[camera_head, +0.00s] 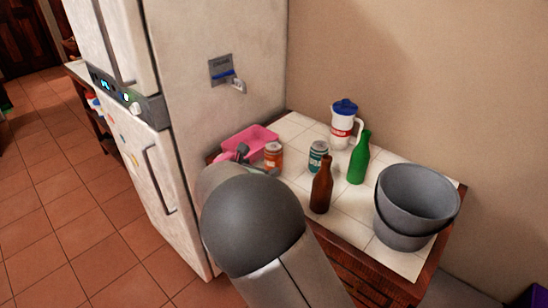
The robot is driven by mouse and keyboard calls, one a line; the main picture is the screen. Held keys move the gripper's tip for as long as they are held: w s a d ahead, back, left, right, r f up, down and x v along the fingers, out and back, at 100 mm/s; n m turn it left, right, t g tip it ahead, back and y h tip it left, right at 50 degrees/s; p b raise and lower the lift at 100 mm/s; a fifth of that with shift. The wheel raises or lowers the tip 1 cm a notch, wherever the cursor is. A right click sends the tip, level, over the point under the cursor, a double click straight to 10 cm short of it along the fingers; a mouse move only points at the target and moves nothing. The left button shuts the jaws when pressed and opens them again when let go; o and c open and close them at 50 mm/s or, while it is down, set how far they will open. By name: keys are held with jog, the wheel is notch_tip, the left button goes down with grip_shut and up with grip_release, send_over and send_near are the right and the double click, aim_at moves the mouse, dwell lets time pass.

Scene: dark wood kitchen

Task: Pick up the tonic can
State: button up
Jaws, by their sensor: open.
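Two cans stand upright on the white tiled counter. One is a teal can (318,157) with a pale label band; the other is an orange-brown can (273,155) to its left. The lettering is too small to read, so I cannot tell which is the tonic can. My gripper (243,151) is mostly hidden behind my own grey arm; only a small grey part shows, left of the orange-brown can and in front of the pink tray. I see nothing held in it.
A pink tray (253,138) sits behind the orange-brown can. A brown bottle (321,187), a green bottle (359,160) and a white jug with a blue lid (343,119) stand near the teal can. A white fridge (185,75) borders the left.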

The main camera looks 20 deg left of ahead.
jog(key=p+x, duration=0.1)
jog(key=x, duration=0.5)
jog(key=shift+w, duration=0.25)
jog(key=shift+s+f+p+x, duration=0.15)
jog(key=shift+p+x, duration=0.2)
jog(key=shift+x, duration=0.55)
jog(key=shift+f+p+x, duration=0.2)
jog(key=shift+p+x, duration=0.15)
jog(key=shift+x, duration=0.55)
jog(key=shift+s+f+p+x, duration=0.15)
jog(key=shift+p+x, duration=0.2)
jog(key=shift+x, duration=0.5)
jog(key=shift+w+a, duration=0.1)
jog(key=shift+a, duration=0.05)
jog(key=c, duration=1.1)
